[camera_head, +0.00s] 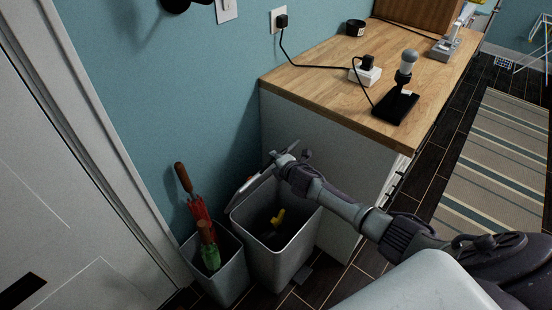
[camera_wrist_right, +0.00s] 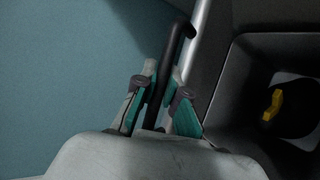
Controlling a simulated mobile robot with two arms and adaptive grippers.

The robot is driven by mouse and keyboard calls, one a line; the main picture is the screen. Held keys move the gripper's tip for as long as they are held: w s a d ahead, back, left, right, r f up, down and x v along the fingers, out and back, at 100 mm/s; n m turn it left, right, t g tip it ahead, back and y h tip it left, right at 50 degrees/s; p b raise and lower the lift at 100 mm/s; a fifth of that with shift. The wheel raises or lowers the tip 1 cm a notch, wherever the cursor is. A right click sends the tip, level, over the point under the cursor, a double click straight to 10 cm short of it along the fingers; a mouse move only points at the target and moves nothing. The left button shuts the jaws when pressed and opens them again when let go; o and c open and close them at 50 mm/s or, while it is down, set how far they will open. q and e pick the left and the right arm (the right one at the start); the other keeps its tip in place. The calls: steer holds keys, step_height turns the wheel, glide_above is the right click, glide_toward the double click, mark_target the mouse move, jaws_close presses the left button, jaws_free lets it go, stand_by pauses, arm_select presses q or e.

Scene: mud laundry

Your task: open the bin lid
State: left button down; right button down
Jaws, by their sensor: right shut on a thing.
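The grey bin (camera_head: 280,260) stands on the floor against the end of the counter cabinet, with its top open. Its lid (camera_head: 250,187) is tilted up at the back, by the blue wall. My right gripper (camera_head: 286,156) is above the bin's back edge, at the lid. In the right wrist view, the gripper (camera_wrist_right: 160,92) is shut on a dark bar, which looks like the lid's handle (camera_wrist_right: 176,45). The bin's dark inside (camera_wrist_right: 245,75) and a yellow object (camera_wrist_right: 272,104) in it show at right. My left gripper is not in view.
A smaller grey container (camera_head: 222,277) with umbrellas (camera_head: 202,215) stands left of the bin. A wooden counter (camera_head: 330,88) with a black-based device (camera_head: 397,104) and a power strip (camera_head: 365,76) is behind my right arm. A white door is at left, a striped rug (camera_head: 497,165) at right.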

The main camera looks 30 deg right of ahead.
steer(key=c, duration=1.2)
jaws_free()
steer(key=shift+r, duration=0.1)
steer(key=v, duration=1.2)
steer(key=shift+a, duration=0.1)
